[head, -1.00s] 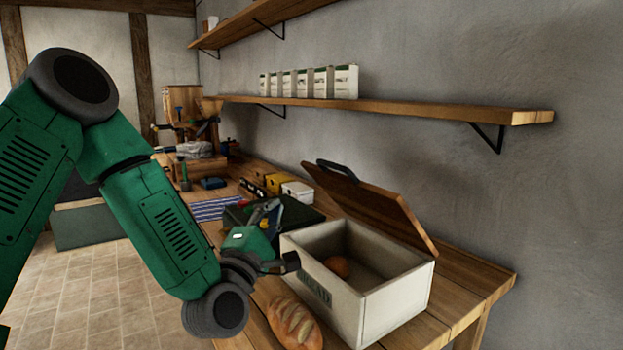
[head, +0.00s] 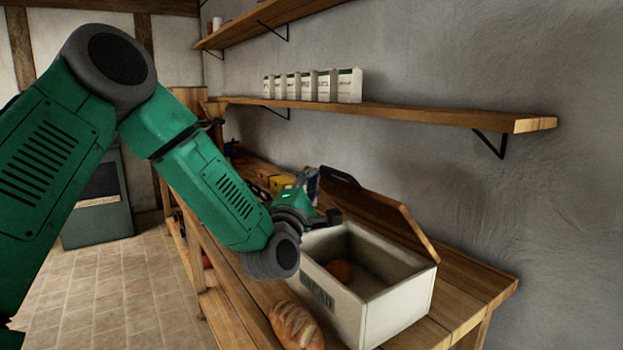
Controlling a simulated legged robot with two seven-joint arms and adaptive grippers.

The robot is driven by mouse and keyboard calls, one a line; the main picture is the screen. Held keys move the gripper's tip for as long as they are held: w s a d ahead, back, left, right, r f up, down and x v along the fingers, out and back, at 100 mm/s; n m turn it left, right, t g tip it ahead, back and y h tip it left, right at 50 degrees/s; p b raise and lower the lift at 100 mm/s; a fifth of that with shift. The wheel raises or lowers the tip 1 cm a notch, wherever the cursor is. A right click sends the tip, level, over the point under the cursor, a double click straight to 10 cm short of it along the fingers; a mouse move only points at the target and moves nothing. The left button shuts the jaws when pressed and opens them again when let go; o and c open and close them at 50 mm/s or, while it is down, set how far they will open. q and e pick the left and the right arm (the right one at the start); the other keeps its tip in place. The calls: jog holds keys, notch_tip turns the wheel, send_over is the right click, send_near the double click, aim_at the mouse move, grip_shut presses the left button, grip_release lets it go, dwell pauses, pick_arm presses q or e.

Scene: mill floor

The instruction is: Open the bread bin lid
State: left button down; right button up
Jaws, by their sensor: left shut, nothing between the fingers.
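The bread bin (head: 402,308) is a cream box with dark lettering on its front, standing on the wooden bench. Its wooden lid (head: 385,213) is up, hinged at the wall side and tilted back, so the inside shows. A dark handle (head: 341,177) sits at the lid's far end. A brown bread piece (head: 340,270) lies inside the bin. My left gripper (head: 312,179) is shut and empty, beyond the bin's far left corner and near the lid's handle end. My wrist hides part of the bin's far left rim. My right gripper is out of view.
A loaf (head: 297,326) lies on the bench (head: 466,290) in front of the bin. A yellow box (head: 283,184) stands farther back, partly behind my arm. A wall shelf (head: 440,114) with several white cartons (head: 313,86) hangs above. The bench's right end is clear.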

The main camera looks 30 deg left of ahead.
pick_arm(q)
jog(key=w+d+r+m+g+h+p, duration=0.1)
jog(key=w+d+r+m+g+p, duration=0.1)
jog(key=w+d+r+p, duration=0.2)
jog(key=w+d+r+m+g+h+p, duration=0.1)
jog(key=w+d+r+m+g+p, duration=0.2)
jog(key=w+p, duration=0.8)
jog(key=shift+w+d+r+g+h, duration=0.3)
jog(key=shift+w+d+r, duration=0.15)
jog(key=shift+w+r, duration=0.75)
jog(key=shift+a, duration=0.15)
